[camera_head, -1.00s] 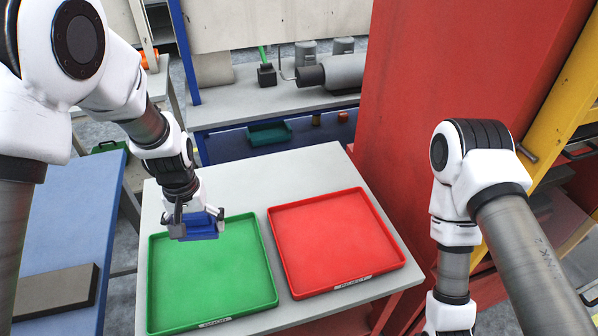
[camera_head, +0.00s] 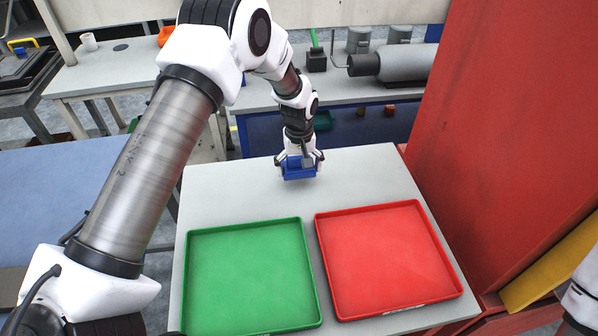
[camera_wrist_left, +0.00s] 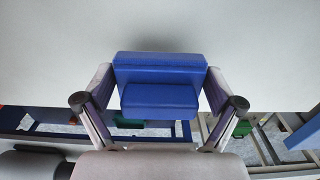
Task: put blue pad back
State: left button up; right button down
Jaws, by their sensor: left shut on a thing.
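My left gripper (camera_head: 299,160) is shut on the blue pad (camera_head: 299,172), near the far edge of the white table (camera_head: 240,190). In the left wrist view the blue pad (camera_wrist_left: 160,85) sits between the two fingers, with a raised block on its near side. Its height over the table is hard to tell. A green tray (camera_head: 250,275) lies at the table's front left and a red tray (camera_head: 388,258) beside it at the right. Both trays are empty. My right gripper is not in view; only a bit of white arm shows at the right edge.
A large red cabinet (camera_head: 510,130) stands at the right of the table. Behind is a grey bench (camera_head: 365,88) with a cylindrical motor (camera_head: 395,63). A blue table (camera_head: 70,190) is at the left. The white table behind the trays is clear.

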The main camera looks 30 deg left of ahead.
aim_at(299, 169)
pick_arm(q)
notch_tip(299, 169, down, 3)
jog(key=shift+s+f+p, duration=0.1)
jog(key=shift+p, duration=0.55)
jog(key=shift+a+f, duration=0.1)
jog(key=shift+f, duration=0.1)
jog(key=o, duration=0.9)
jog(key=shift+c, duration=0.2)
jog(key=shift+r, duration=0.25)
notch_tip(299, 169, up, 12)
jog(key=b, duration=0.3)
jog(key=shift+f, duration=0.1)
